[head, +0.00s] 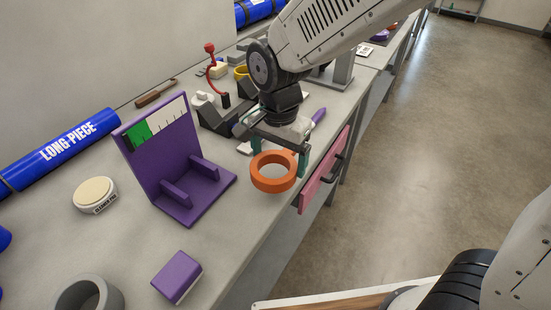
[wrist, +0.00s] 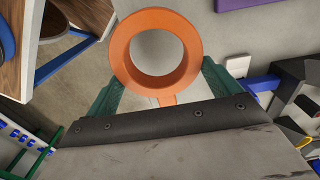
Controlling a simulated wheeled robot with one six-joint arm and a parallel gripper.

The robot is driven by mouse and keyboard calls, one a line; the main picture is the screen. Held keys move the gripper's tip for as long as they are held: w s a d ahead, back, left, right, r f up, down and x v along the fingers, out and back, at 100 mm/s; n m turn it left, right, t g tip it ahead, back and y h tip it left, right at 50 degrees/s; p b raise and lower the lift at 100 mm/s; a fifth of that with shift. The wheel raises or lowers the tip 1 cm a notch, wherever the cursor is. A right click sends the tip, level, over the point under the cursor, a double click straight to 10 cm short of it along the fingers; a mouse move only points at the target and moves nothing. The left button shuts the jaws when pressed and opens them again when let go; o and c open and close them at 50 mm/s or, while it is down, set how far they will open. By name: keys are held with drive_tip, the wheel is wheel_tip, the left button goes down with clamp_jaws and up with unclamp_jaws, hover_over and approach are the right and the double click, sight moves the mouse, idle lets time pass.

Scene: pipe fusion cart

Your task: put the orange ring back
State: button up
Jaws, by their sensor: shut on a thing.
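The orange ring (head: 273,172) is held by my gripper (head: 279,158) above the front edge of the grey bench, near the pink drawer. In the wrist view the ring (wrist: 157,48) shows as a full circle with an open hole, and a short orange tab (wrist: 167,99) runs from it between the green fingers. My gripper (wrist: 157,92) is shut on the ring's tab. The exact contact of the fingertips is partly hidden.
A purple stand (head: 158,160) with a green-and-white scale is left of the ring. A purple block (head: 177,278), a grey ring (head: 88,294), a cleaner pad (head: 95,195) and a blue pipe (head: 62,150) lie leftward. The pink drawer (head: 322,178) has a dark handle.

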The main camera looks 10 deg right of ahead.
sight(275, 152)
drive_tip(key=shift+w+a+f, duration=0.1)
drive_tip(key=shift+w, duration=0.55)
drive_tip(key=shift+w+a+f, duration=0.1)
drive_tip(key=shift+w, duration=0.5)
drive_tip(key=shift+f, duration=1.65)
drive_tip(key=o, duration=0.8)
drive_tip(key=shift+f, duration=0.15)
wheel_tip(275, 152, up, 12)
drive_tip(key=shift+r, duration=0.1)
drive_tip(key=shift+s+d+r, duration=0.1)
drive_tip(key=shift+d+r, duration=0.05)
drive_tip(key=shift+d, duration=0.05)
drive_tip(key=s+d+r+n, duration=0.35)
drive_tip(key=s+d, duration=0.25)
drive_tip(key=d, duration=0.6)
drive_tip(key=s+d+n, duration=0.1)
drive_tip(key=s+d, duration=0.2)
drive_tip(key=s, duration=0.1)
drive_tip(key=s+d+n, duration=0.1)
drive_tip(key=s+d, duration=0.2)
drive_tip(key=s, duration=0.1)
drive_tip(key=s+d+n+t, duration=0.1)
drive_tip(key=s+d+n, duration=0.1)
drive_tip(key=s+d, duration=0.1)
drive_tip(key=shift+s+d+f, duration=0.1)
drive_tip(key=shift+s+d, duration=0.05)
drive_tip(key=shift+s, duration=0.45)
